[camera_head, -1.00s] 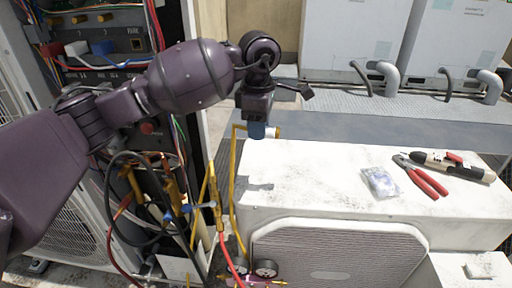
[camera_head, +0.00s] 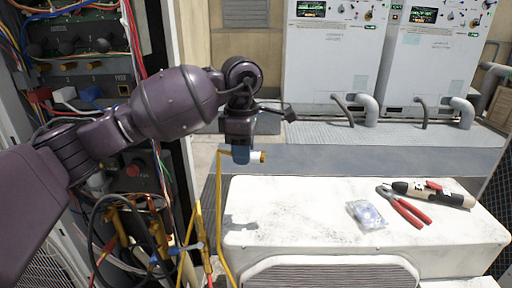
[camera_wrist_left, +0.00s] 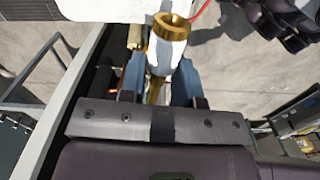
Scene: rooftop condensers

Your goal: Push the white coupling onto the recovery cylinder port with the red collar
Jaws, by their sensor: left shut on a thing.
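My left gripper (camera_head: 240,154) is shut on the white coupling (camera_head: 256,156), above the back left corner of the white condenser. The coupling's brass end points right in the head view, and a yellow hose (camera_head: 219,205) hangs down from its other side. In the left wrist view the white coupling (camera_wrist_left: 168,48) sits between the blue fingers of the left gripper (camera_wrist_left: 160,75), its round brass mouth facing away from the wrist. I cannot make out the recovery cylinder or its red-collared port. My right gripper cannot be identified in either view.
The white condenser (camera_head: 300,210) carries a clear bag (camera_head: 366,215), red-handled pliers (camera_head: 405,208) and a beige-and-black tool (camera_head: 432,193). An open wiring panel (camera_head: 90,60) with hoses stands at left. Grey cabinets (camera_head: 335,60) with pipes stand behind.

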